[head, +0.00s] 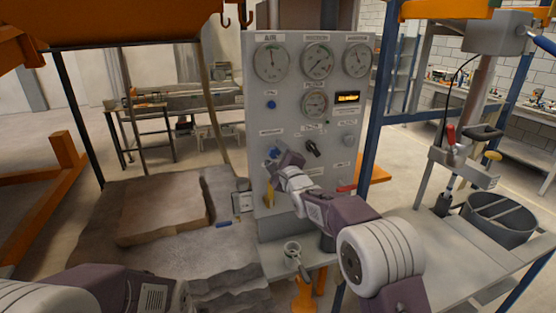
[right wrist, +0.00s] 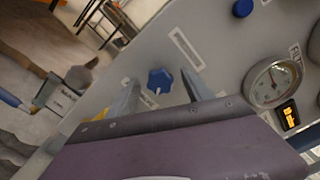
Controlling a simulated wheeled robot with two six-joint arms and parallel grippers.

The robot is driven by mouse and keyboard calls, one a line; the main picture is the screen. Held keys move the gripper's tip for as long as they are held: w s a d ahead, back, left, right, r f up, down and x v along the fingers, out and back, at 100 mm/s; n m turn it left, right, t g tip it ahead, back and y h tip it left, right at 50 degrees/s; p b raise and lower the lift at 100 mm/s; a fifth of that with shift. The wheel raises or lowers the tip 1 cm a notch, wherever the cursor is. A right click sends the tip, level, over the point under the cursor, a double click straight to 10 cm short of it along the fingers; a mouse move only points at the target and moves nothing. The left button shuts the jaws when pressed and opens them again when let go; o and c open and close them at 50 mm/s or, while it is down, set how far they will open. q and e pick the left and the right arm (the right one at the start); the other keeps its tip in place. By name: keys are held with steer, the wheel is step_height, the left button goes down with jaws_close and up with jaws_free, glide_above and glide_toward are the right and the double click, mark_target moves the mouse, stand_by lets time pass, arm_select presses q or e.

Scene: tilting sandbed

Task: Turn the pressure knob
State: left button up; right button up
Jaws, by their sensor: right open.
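The grey control panel (head: 257,95) stands upright in the middle of the head view. A blue star-shaped knob (head: 274,152) sits on its lower left; it also shows in the right wrist view (right wrist: 160,80). Its label is too small to read, so I cannot tell whether it is the pressure knob. A black knob (head: 312,147) and a grey knob (head: 348,140) are to its right. My right gripper (head: 277,158) is open at the blue knob. In the wrist view its fingers stand either side of the knob, with no clear contact. My left gripper is out of view.
Several gauges (head: 318,61) fill the panel's top. A yellow handle (head: 269,195) hangs below my right gripper, and a red lever (head: 346,188) is at lower right. Stone slabs (head: 160,207) lie left; a dark bucket (head: 500,218) stands right.

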steer(key=b+v, duration=0.2)
steer(key=v, duration=0.6)
steer(key=shift+s, duration=0.3)
steer(key=shift+w+d, duration=0.1)
steer(key=shift+d, duration=0.1)
